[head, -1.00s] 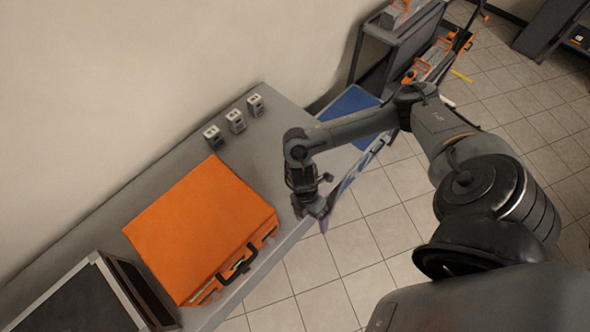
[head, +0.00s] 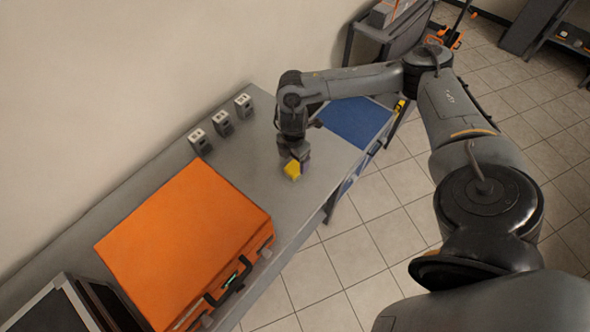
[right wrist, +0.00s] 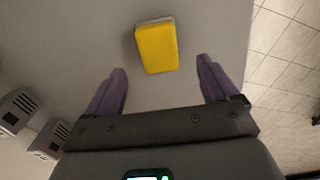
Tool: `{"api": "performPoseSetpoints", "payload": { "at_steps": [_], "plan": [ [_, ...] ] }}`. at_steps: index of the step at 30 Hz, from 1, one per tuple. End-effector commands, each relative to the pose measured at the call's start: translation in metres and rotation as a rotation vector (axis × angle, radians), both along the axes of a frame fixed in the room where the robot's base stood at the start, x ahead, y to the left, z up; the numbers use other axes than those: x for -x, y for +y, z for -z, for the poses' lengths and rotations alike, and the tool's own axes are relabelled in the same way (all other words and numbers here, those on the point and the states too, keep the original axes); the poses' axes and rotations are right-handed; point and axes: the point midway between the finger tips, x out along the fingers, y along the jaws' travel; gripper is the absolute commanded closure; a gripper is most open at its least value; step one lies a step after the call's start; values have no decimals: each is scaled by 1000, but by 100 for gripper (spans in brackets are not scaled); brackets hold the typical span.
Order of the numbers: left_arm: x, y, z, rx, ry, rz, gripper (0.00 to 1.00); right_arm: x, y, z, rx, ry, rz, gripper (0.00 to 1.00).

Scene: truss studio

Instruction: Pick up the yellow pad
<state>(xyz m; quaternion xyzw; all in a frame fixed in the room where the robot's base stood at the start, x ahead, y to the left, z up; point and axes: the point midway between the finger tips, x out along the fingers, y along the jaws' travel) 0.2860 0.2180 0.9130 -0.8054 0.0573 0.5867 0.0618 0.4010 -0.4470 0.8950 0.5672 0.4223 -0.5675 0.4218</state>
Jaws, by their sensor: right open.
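The yellow pad (head: 292,169) lies on the grey bench top, partly hidden by my right gripper in the head view. In the right wrist view the yellow pad (right wrist: 157,47) is a small rounded block, slightly tilted in the picture, ahead of and between the fingertips. My right gripper (head: 297,160) is over the bench beside the pad. In the right wrist view the right gripper (right wrist: 161,65) is open, with its two purple fingers apart and nothing between them. Whether a finger touches the pad cannot be told from the head view. My left gripper is not in view.
A large orange case (head: 185,240) lies on the bench to the left. Several small grey boxes, one (head: 222,123) among them, stand along the wall. A blue mat (head: 355,122) lies right of my gripper. The bench's front edge (head: 315,205) is close by.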

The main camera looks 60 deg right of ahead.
Motion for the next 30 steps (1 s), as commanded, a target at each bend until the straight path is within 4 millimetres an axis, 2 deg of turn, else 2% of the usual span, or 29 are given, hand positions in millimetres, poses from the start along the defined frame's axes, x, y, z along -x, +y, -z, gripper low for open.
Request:
{"api": "performPoseSetpoints", "payload": {
  "at_steps": [5,16,26,30],
  "plan": [
    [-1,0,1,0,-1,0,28,0,-1,9,0,0,1,13],
    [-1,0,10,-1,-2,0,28,2,-7,51,0,1,0,13],
    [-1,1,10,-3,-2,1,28,2,-7,56,0,-1,0,13],
    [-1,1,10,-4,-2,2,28,2,-7,56,0,0,1,33]
  ]
}}
